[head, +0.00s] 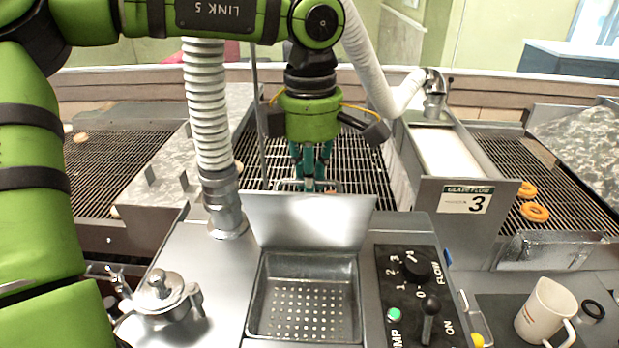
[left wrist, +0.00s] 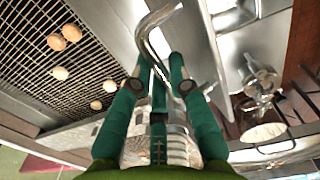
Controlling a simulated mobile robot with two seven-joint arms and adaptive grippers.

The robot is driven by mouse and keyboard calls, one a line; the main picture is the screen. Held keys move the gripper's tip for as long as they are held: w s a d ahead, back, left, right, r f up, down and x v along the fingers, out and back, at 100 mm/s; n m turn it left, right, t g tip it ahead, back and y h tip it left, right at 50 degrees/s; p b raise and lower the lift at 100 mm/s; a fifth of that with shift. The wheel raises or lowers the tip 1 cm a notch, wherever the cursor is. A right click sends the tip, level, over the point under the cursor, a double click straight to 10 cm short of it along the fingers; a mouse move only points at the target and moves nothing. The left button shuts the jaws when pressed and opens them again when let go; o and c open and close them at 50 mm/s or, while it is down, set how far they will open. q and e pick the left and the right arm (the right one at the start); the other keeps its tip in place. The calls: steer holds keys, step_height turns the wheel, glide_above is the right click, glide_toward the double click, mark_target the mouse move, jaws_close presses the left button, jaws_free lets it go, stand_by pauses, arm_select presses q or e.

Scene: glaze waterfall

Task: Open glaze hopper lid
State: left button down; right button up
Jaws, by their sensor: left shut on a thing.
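The glaze hopper lid (head: 308,220) is a flat steel plate that stands raised, close to upright, at the back of the hopper (head: 254,300). The hopper is open, and its perforated tray shows. My left gripper (head: 312,182) has teal fingers and comes down behind the lid. It is shut on the lid's bent metal handle (head: 285,184). In the left wrist view, the handle (left wrist: 146,42) passes between the fingertips of my left gripper (left wrist: 162,60). The lid partly hides the fingertips in the head view. My right gripper is not in view.
A control panel (head: 408,300) with knobs stands right of the hopper, with a white mug (head: 546,313) farther right. A ribbed hose (head: 206,110) rises at the left near a metal pot (head: 160,295). Wire conveyors with doughnuts (head: 534,212) lie behind.

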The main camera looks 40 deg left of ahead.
arm_select(q)
steer(key=w+a+p, duration=0.3)
steer(key=w+a, duration=0.1)
steer(key=w, duration=0.2)
steer(key=shift+w+f, duration=0.2)
steer(key=shift+w, duration=0.2)
stand_by(0.6)
steer(key=c, duration=1.2)
jaws_free()
steer(key=shift+s, duration=0.1)
steer(key=shift+o, duration=0.2)
steer(key=shift+s, duration=0.1)
steer(key=shift+f, duration=0.15)
